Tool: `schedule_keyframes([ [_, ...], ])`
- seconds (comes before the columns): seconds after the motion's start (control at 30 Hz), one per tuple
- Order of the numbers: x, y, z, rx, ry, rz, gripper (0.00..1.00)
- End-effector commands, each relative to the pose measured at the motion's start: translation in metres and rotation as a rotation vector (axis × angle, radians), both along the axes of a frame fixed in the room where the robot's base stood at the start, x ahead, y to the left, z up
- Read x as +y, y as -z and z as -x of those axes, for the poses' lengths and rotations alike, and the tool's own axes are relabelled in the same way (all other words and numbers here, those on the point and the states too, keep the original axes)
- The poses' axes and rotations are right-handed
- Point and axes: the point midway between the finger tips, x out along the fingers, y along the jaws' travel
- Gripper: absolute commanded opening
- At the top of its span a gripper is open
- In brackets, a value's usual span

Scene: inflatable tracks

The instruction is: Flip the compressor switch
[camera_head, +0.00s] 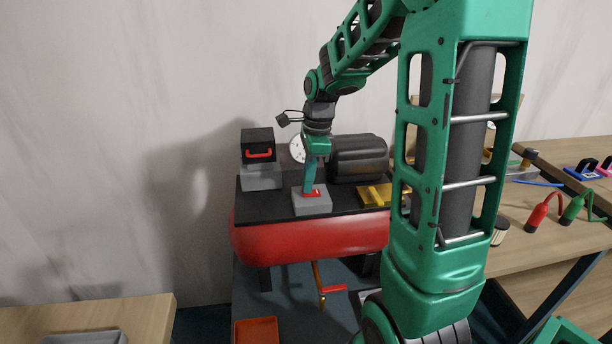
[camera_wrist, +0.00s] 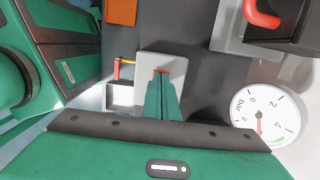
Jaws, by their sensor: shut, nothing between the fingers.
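The compressor has a red tank (camera_head: 310,240) with a black top plate (camera_head: 278,206). A light grey box (camera_head: 312,206) with a red switch (camera_head: 316,194) sits near the front of that plate. My gripper (camera_head: 309,190) is shut and empty, pointing down at the red switch. In the wrist view, the closed fingertips (camera_wrist: 161,74) lie over the grey box (camera_wrist: 178,68), with only a sliver of red showing by them. The fingers hide most of the switch, so I cannot tell its position or whether they touch it.
A black box with a red handle (camera_head: 259,154) stands on a grey block at the plate's left. A white dial gauge (camera_head: 297,149) and a ribbed black motor (camera_head: 358,158) are behind. An orange tray (camera_head: 256,331) lies below.

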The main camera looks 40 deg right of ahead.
Motion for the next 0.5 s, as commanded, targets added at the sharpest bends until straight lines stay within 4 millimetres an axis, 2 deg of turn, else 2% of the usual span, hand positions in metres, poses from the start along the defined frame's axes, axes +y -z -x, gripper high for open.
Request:
schedule_keyframes([
  [0.5, 0.0017, 0.0043, -0.0004, 0.002, 0.0, -0.001, 0.0],
])
